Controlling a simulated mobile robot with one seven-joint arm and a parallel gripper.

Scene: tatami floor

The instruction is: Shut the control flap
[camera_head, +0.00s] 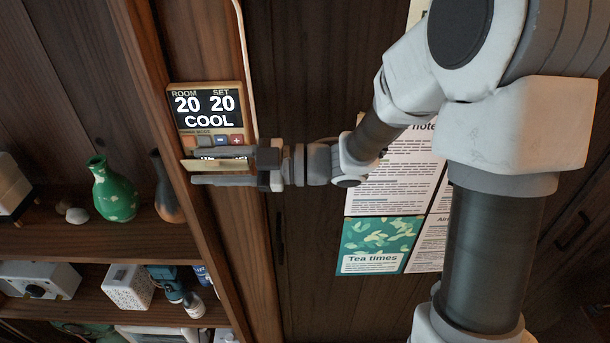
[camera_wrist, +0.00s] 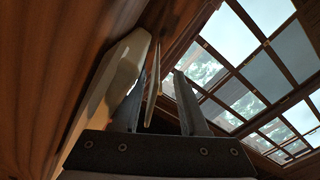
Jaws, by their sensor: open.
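The control unit (camera_head: 207,112) is a wood-framed panel on a wooden post, its lit display reading room 20, set 20, COOL. Its control flap (camera_head: 203,165) is a thin beige plate at the lower edge, standing open and sticking out from the unit. My gripper (camera_head: 208,169) reaches in from the right at the flap, with one finger showing just below it. In the wrist view my gripper (camera_wrist: 158,82) is open, and the thin flap edge (camera_wrist: 153,84) shows between the two fingers. The unit's pale body (camera_wrist: 112,85) is close beside the left finger. Whether a finger touches the flap I cannot tell.
Shelves at the left hold a green vase (camera_head: 114,190), a dark vase (camera_head: 168,192), a white speaker-like box (camera_head: 129,287) and other items. Paper notices (camera_head: 383,245) hang on the dark wall behind my arm. A gridded window (camera_wrist: 235,75) shows in the wrist view.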

